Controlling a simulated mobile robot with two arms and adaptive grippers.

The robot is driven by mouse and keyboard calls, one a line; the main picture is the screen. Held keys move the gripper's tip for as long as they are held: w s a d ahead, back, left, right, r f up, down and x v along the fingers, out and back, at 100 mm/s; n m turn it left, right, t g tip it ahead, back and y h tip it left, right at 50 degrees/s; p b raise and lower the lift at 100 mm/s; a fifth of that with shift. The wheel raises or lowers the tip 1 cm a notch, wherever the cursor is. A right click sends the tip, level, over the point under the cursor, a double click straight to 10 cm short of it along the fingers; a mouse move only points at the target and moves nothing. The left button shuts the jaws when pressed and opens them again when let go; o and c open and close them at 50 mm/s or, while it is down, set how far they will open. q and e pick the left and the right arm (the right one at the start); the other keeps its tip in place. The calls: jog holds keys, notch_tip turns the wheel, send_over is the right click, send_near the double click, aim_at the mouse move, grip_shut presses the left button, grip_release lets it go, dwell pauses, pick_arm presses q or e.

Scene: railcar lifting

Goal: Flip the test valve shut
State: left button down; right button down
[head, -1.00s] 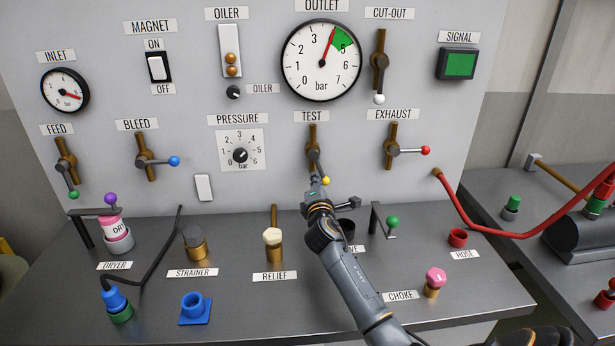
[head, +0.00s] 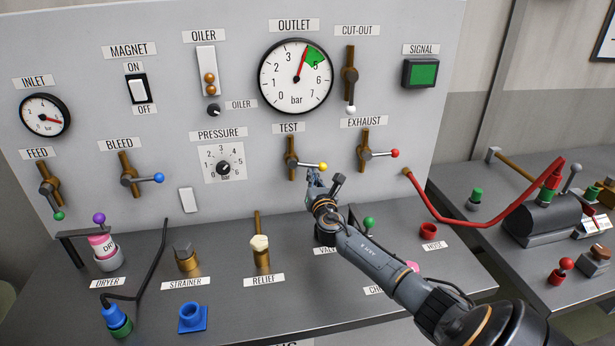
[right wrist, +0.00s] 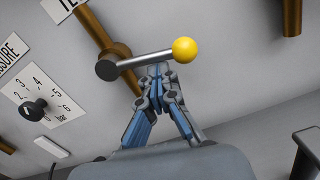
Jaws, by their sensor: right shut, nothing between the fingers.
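The test valve (head: 291,161) is on the grey panel under the TEST label (head: 289,128), on a vertical brass pipe. Its lever, with a yellow knob (head: 323,166), points sideways to the right, across the pipe. In the right wrist view the yellow knob (right wrist: 185,50) and its grey lever (right wrist: 145,60) show up close. My right gripper (head: 313,176) is shut and empty, just below the lever near the knob. Its fingertips also show in the right wrist view (right wrist: 158,72), at or very near the lever; I cannot tell whether they touch. My left gripper is not in view.
The exhaust valve (head: 364,154) with a red knob is right of the test valve. The pressure dial (head: 223,168) is to its left. The relief valve (head: 260,252) stands on the bench below. A red hose (head: 470,221) curves away at right.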

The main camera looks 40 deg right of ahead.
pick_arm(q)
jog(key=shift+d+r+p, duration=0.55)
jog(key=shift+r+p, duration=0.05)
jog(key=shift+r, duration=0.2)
pick_arm(e)
jog(key=shift+s+d+r+n, duration=0.1)
jog(key=shift+d+r+n, duration=0.15)
jog(key=shift+r+n, duration=0.4)
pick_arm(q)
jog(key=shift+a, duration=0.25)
